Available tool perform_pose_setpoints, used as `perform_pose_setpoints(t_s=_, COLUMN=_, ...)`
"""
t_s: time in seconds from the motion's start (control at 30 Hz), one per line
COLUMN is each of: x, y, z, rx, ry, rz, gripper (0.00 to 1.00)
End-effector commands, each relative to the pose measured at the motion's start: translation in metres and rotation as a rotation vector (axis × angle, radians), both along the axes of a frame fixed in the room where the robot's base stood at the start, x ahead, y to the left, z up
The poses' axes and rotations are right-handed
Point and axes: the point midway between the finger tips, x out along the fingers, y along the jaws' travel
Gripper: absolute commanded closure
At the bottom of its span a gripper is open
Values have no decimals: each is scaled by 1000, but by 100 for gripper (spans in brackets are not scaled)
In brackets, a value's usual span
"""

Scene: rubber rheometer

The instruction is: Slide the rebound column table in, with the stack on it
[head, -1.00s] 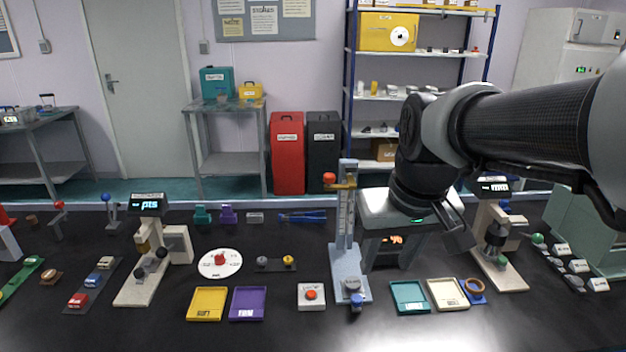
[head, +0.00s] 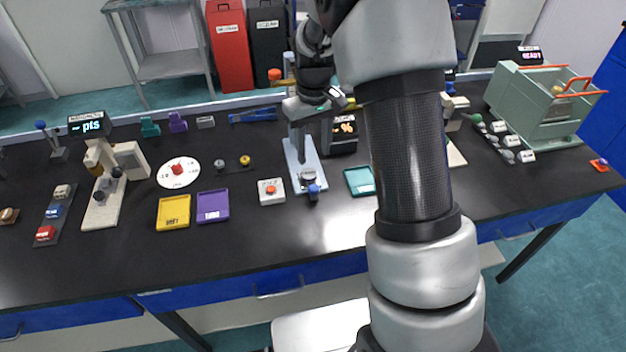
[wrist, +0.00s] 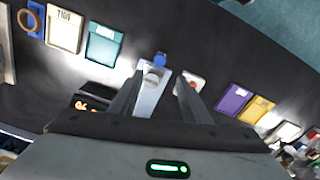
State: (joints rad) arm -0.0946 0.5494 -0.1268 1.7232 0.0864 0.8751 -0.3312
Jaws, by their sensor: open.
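The rebound column (head: 303,150) is a pale blue stand with an upright and a long base, and my arm partly hides it in the head view. At the front of its base is a grey round stack (head: 308,177) with a blue knob (head: 313,190) in front of it. The wrist view also shows the grey stack (wrist: 152,77) and the blue knob (wrist: 160,60). My gripper (wrist: 160,83) is open and empty. It is above the base, with its fingers on either side of the stack in the wrist picture. The exact height gap is unclear.
A white block with a red button (head: 270,191) stands left of the base, and a teal tray (head: 360,181) lies to its right. The black bench top in front of the base is clear.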

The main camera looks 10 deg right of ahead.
Motion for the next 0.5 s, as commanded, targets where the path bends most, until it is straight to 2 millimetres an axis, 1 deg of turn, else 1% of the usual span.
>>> perform_pose_setpoints(t_s=0.03, x=-2, y=0, z=-13, rx=0, ry=5, rz=0, gripper=57)
perform_pose_setpoints(t_s=0.3, x=-2, y=0, z=-72, rx=-1, ry=4, rz=0, gripper=57)
perform_pose_setpoints(t_s=0.5, x=-1, y=0, z=-106, rx=0, ry=1, rz=-2, gripper=57)
